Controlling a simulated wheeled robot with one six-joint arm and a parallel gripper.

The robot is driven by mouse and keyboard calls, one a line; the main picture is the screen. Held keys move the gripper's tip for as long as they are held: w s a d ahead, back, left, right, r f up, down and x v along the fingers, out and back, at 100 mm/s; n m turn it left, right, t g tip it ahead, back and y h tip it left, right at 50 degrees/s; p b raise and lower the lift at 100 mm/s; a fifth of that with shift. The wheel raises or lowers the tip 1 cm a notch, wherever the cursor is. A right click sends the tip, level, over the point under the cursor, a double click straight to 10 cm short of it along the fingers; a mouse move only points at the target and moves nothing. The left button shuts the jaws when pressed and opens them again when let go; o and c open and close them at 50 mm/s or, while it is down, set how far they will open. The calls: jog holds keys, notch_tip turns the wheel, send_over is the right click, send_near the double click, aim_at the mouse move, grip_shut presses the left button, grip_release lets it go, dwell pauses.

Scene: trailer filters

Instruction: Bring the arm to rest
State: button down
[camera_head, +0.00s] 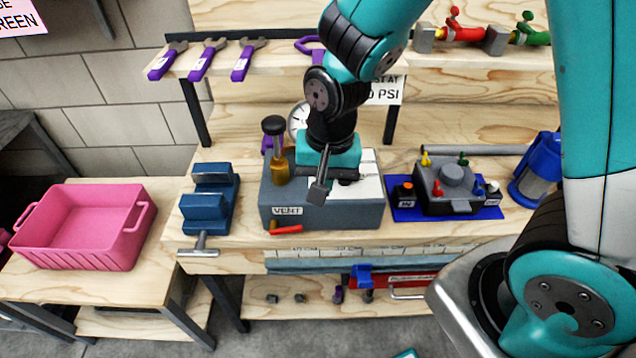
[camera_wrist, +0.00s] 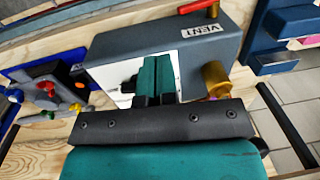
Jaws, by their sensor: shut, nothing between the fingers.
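The same grey box (camera_wrist: 165,50) lies beyond the fingers there. Whether the fingertips touch the box cannot be told.
A blue vise (camera_head: 208,200) stands left of the box. A pink bin (camera_head: 85,225) sits on a lower table at left. A valve block on a blue mat (camera_head: 447,188) and a blue cylinder (camera_head: 537,170) are at right. Purple-handled tools (camera_head: 202,62) hang above.

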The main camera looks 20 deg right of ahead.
jog(key=s+a+r+n+y, duration=0.1)
jog(key=s+r+n, duration=0.3)
jog(key=r, duration=0.4)
jog(key=shift+s+a+n+y, duration=0.2)
jog(key=shift+a+n+y, duration=0.1)
jog(key=shift+a+y, duration=0.1)
jog(key=c, duration=1.7)
grip_release()
jog(key=s+r+n, duration=0.2)
jog(key=s+r+n+y, duration=0.1)
jog(key=s+r+n, duration=0.1)
jog(key=s, duration=0.1)
jog(key=s+r+n, duration=0.2)
jog(key=r, duration=0.1)
jog(key=shift+s+a+n, duration=0.3)
jog(key=shift+s+a, duration=0.05)
jog(key=shift+s, duration=0.05)
jog(key=o, duration=0.6)
jog(key=shift+s+r+n, duration=0.25)
jog(key=shift+s+n, duration=0.05)
jog(key=shift+s, duration=0.05)
